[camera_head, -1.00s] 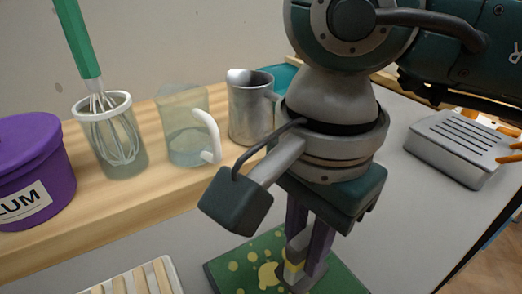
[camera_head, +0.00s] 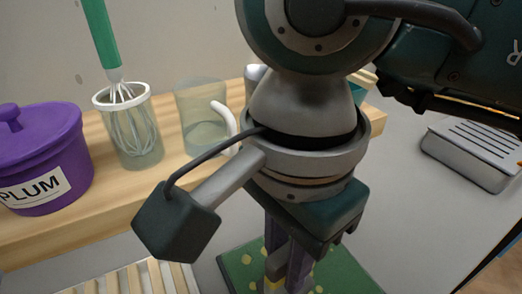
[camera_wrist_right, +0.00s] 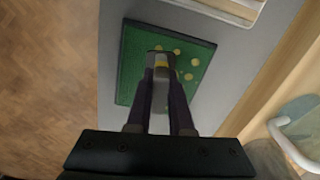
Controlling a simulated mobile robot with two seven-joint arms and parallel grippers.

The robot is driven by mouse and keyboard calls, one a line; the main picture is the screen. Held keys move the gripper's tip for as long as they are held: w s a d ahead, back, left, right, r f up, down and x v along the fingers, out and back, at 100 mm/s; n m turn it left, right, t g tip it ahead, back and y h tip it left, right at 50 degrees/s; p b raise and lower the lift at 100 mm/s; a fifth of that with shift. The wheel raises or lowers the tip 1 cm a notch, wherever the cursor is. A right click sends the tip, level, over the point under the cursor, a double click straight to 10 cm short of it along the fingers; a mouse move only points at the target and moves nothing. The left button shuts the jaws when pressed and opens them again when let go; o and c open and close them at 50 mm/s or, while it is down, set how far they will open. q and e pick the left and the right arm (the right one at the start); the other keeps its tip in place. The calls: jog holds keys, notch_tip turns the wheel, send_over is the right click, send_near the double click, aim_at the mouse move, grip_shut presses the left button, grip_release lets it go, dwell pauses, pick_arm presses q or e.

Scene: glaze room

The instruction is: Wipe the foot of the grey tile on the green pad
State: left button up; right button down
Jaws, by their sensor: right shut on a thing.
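My right gripper (camera_head: 286,276) is shut on the grey tile (camera_wrist_right: 160,92), with a purple-grey finger on each side of it. The tile has a yellow band, which shows in both views. It is held over the green pad (camera_head: 350,272), which has yellow spots and also shows in the right wrist view (camera_wrist_right: 131,62). The tile's lower end is hidden or too small to tell, so I cannot tell whether it touches the pad. My left gripper is not in view.
A wooden shelf (camera_head: 95,232) at the back holds a purple PLUM pot (camera_head: 65,145), a cup with a green-handled whisk (camera_head: 132,130) and a clear jug (camera_head: 200,115). A slatted rack (camera_head: 130,282) is left of the pad. A slotted metal box (camera_head: 465,155) stands right.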

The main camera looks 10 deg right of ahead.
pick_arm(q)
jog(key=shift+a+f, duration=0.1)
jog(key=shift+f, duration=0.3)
pick_arm(e)
jog(key=shift+s+a+f, duration=0.3)
jog(key=shift+s+a, duration=0.1)
jog(key=shift+a, duration=0.25)
pick_arm(q)
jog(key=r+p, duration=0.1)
jog(key=p, duration=0.2)
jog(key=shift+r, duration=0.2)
pick_arm(e)
jog(key=r, duration=0.3)
jog(key=w+d+r, duration=0.1)
jog(key=shift+r, duration=0.35)
pick_arm(q)
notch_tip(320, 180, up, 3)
jog(key=p, duration=0.2)
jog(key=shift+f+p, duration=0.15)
jog(key=shift+p, duration=0.25)
pick_arm(e)
notch_tip(320, 180, up, 4)
jog(key=shift+r, duration=0.1)
jog(key=shift+a, duration=0.1)
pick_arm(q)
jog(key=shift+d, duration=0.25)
